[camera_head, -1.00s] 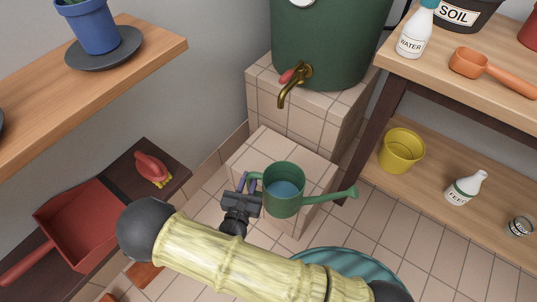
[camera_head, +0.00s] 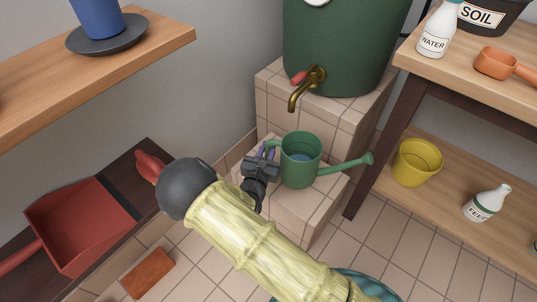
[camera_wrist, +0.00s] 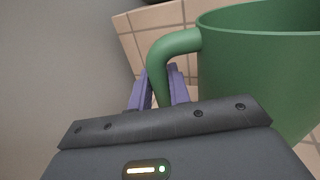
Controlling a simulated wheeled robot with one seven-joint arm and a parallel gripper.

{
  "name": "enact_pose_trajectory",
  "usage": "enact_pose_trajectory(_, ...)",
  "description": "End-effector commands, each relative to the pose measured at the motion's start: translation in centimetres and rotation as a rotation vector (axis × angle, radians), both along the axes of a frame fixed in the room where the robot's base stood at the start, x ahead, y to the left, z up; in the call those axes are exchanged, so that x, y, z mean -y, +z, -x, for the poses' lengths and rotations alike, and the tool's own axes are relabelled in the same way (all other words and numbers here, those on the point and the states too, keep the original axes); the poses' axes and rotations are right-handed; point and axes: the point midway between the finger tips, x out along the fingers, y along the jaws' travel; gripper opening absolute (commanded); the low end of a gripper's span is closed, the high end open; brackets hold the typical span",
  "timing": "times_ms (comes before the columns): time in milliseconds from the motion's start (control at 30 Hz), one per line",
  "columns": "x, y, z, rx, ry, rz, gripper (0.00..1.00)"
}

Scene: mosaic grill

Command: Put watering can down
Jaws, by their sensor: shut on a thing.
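The green watering can (camera_head: 302,168) is upright over the low tiled step (camera_head: 318,212), in front of the barrel's brass tap. A little bluish water shows inside it, and its spout points right. I cannot tell whether its base touches the step. My gripper (camera_head: 268,152) is at the can's left side, shut on its handle. In the wrist view the purple fingers (camera_wrist: 160,92) close around the green handle (camera_wrist: 172,48), and the can's body (camera_wrist: 262,75) fills the right side.
The green barrel (camera_head: 345,45) with its brass tap (camera_head: 308,84) stands on a higher tiled block behind. A wooden shelf unit at right holds a yellow bucket (camera_head: 416,163) and bottles. A red dustpan (camera_head: 80,225) lies at lower left, a brick (camera_head: 148,273) on the floor.

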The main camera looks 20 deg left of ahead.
Motion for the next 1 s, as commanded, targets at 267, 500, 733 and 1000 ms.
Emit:
enact_pose_trajectory(267, 0.1, -1.0, -1.4, 0.004, -0.002, 0.003, 0.00)
enact_pose_trajectory(500, 0.1, -3.5, -1.3, 0.004, -0.002, 0.002, 0.00)
enact_pose_trajectory(733, 0.1, -3.4, -1.3, 0.004, -0.001, 0.002, 0.00)
enact_pose_trajectory(1000, 0.1, -3.8, -1.2, 0.000, -0.001, 0.001, 0.30)
